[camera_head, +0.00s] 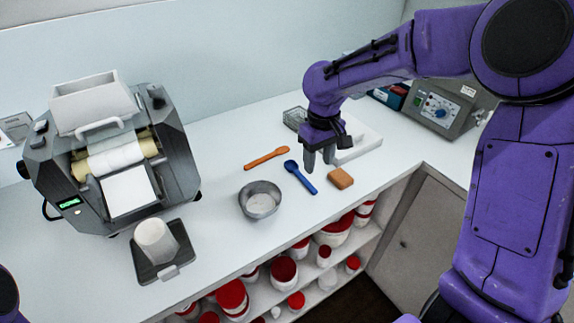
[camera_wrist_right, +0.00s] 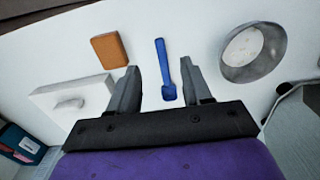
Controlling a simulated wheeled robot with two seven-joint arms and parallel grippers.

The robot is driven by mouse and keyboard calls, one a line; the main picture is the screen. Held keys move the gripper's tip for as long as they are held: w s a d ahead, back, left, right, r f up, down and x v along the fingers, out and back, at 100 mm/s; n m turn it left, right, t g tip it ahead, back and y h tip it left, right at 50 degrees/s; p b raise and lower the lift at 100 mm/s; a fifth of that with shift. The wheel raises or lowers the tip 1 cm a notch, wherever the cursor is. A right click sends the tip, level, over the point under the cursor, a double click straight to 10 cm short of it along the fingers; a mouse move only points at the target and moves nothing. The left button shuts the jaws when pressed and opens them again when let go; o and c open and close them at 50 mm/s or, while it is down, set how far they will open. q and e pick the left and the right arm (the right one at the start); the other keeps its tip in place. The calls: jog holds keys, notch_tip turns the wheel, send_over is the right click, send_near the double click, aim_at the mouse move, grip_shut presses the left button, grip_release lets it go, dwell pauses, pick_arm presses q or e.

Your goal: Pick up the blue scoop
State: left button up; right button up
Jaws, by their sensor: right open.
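The blue scoop (camera_head: 300,176) lies flat on the white counter between the metal bowl and the orange-brown block. It also shows in the right wrist view (camera_wrist_right: 165,68), where it lies between the two fingers as seen from above. My right gripper (camera_head: 319,160) is open and empty, above the counter just right of the scoop in the head view. Its fingers also show in the right wrist view (camera_wrist_right: 160,82), one on each side of the scoop in the picture. I cannot tell the exact height of the fingertips. My left gripper is not in view.
A metal bowl (camera_head: 260,203) with pale contents, an orange spatula (camera_head: 266,157) and an orange-brown block (camera_head: 340,179) lie close to the scoop. A roller mill (camera_head: 113,160) stands left, with a white cup (camera_head: 156,240) before it. A white lidded slab (camera_head: 359,143) lies behind the gripper.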

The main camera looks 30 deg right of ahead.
aim_at(314, 190)
jog(key=f, duration=0.6)
jog(key=f+p, duration=0.1)
jog(key=f, duration=0.2)
jog(key=shift+w+f, duration=0.25)
jog(key=shift+w, duration=0.1)
jog(key=shift+f, duration=0.4)
jog(key=shift+s, duration=0.1)
grip_shut()
